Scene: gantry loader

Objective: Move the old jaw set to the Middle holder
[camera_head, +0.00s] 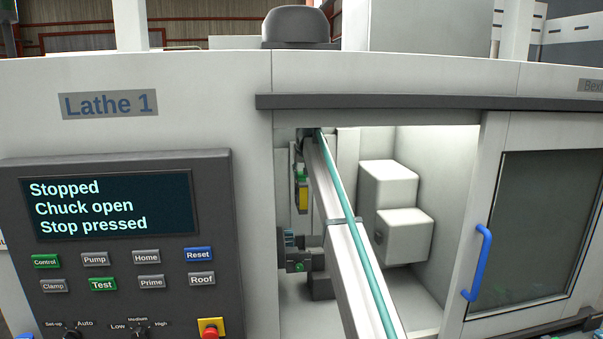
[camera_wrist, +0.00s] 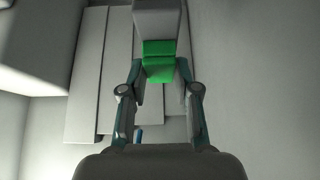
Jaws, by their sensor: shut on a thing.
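In the wrist view, my gripper (camera_wrist: 158,72) is shut with its two fingers on either side of a bright green block (camera_wrist: 159,68), which I take for the old jaw set. A grey block (camera_wrist: 157,18) adjoins the green one at its far end; I cannot tell whether they are joined. In the head view, my arm reaches through the open doorway into the lathe, and the gripper cannot be made out clearly. A yellow part (camera_head: 303,197) shows inside, left of my arm. No holder can be identified as the Middle holder.
The lathe's control panel (camera_head: 120,250) reads "Stopped", "Chuck open", "Stop pressed". The sliding door (camera_head: 535,215) with its blue handle (camera_head: 477,262) stands right of the opening. White box-shaped housings (camera_head: 388,190) stand inside, right of my arm. Door frame edges are close around the arm.

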